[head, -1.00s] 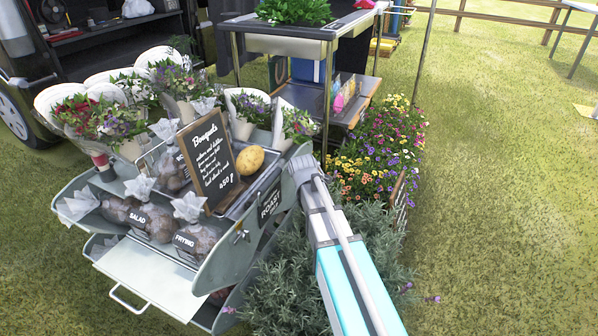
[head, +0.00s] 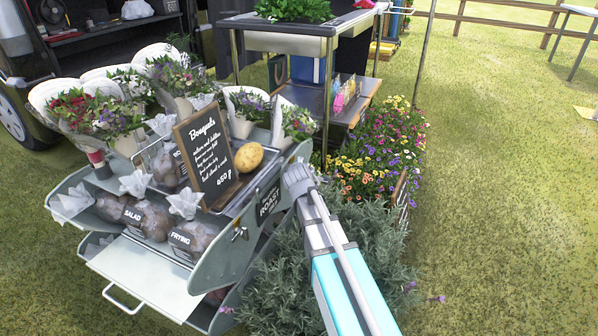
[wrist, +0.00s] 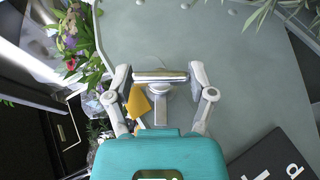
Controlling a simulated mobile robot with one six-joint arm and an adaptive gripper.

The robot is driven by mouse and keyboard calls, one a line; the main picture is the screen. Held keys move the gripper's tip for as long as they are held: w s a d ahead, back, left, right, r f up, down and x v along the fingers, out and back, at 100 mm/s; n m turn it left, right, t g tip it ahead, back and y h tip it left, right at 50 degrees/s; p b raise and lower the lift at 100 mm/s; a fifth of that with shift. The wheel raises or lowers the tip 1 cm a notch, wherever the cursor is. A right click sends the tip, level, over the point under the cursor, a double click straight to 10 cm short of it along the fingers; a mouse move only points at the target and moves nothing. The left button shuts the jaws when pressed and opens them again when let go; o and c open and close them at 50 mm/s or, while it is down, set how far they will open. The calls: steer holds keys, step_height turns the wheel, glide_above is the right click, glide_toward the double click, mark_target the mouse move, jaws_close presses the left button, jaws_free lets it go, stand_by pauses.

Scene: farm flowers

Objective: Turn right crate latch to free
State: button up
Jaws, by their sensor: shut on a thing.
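The grey metal crate (head: 215,262) stands at the left in the head view, with tiers of goods and a pulled-out drawer. In the wrist view, its grey side panel (wrist: 235,55) fills the background. A T-shaped metal latch (wrist: 161,76) stands on that panel, its bar lying across the picture. My gripper (wrist: 160,84) has a finger at each end of this bar and is shut on it. In the head view, my gripper (head: 294,172) is at the far part of the right side panel and hides the held latch. A second small latch (head: 240,234) shows nearer on that panel.
A black roast sign (head: 268,203) is on the panel beside my gripper. Lavender (head: 290,265) and bright flowers (head: 375,165) crowd the right side. Open grass (head: 510,220) lies farther right.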

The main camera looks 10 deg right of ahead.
steer(key=o, duration=1.1)
steer(key=shift+r+g+p, duration=0.1)
steer(key=shift+g+p, duration=0.3)
steer(key=shift+p, duration=0.35)
steer(key=shift+w+r+m+g+y+p, duration=0.1)
steer(key=shift+m+g+y+p, duration=0.2)
steer(key=shift+g+y+p, duration=0.65)
steer(key=shift+h+p, duration=0.25)
steer(key=shift+p, duration=0.2)
steer(key=s+r+m+g+p, duration=0.1)
steer(key=s+r+m+p, duration=0.1)
steer(key=s+r+p, duration=0.4)
steer(key=s+r+m+g+p, duration=0.2)
steer(key=s+r+p, duration=0.4)
steer(key=r+p, duration=0.5)
steer(key=s+r+m+g+p, duration=0.1)
steer(key=s+r+p, duration=0.5)
steer(key=p, duration=0.6)
steer(key=shift+s+r+m+g+p, duration=0.2)
steer(key=shift+r+m, duration=0.15)
steer(key=shift+r, duration=0.25)
steer(key=shift+s+r+m+g+p, duration=0.1)
steer(key=shift+r+m+p, duration=0.1)
steer(key=shift+r+m, duration=0.25)
